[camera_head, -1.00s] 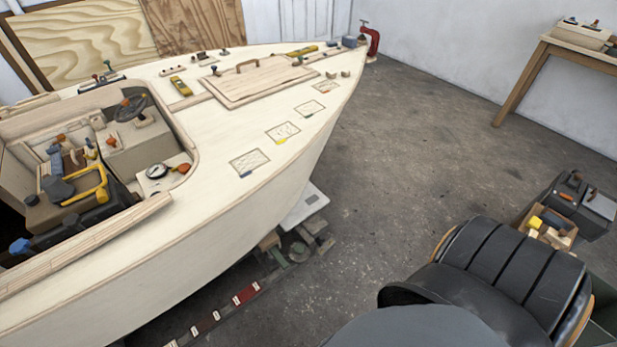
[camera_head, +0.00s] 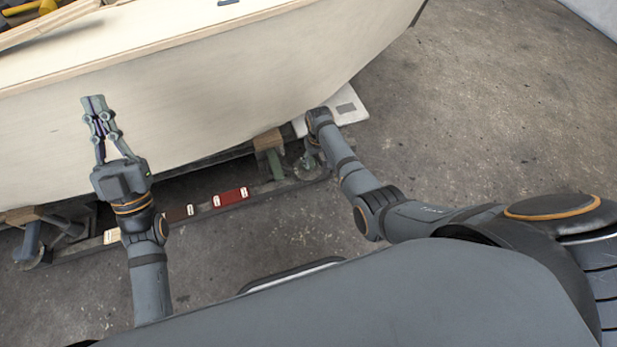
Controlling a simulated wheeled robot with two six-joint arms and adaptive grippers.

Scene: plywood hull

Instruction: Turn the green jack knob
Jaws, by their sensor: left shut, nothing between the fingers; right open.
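My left gripper (camera_head: 93,101) is shut and empty, in front of the pale hull side at the left of the head view. My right gripper (camera_head: 311,154) is open and points down beside the cradle under the hull; its fingers are small and partly hidden by my wrist. A dull green round part (camera_head: 306,170), which may be the green jack knob, lies just below it. I cannot tell whether they touch. A green block (camera_head: 270,161) sits a little to the left.
The plywood hull (camera_head: 200,90) overhangs the cradle. A dark rail (camera_head: 272,194) with red (camera_head: 230,197) and brown pieces runs along the floor. A white board (camera_head: 347,106) lies behind my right wrist. The concrete floor (camera_head: 480,110) to the right is open.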

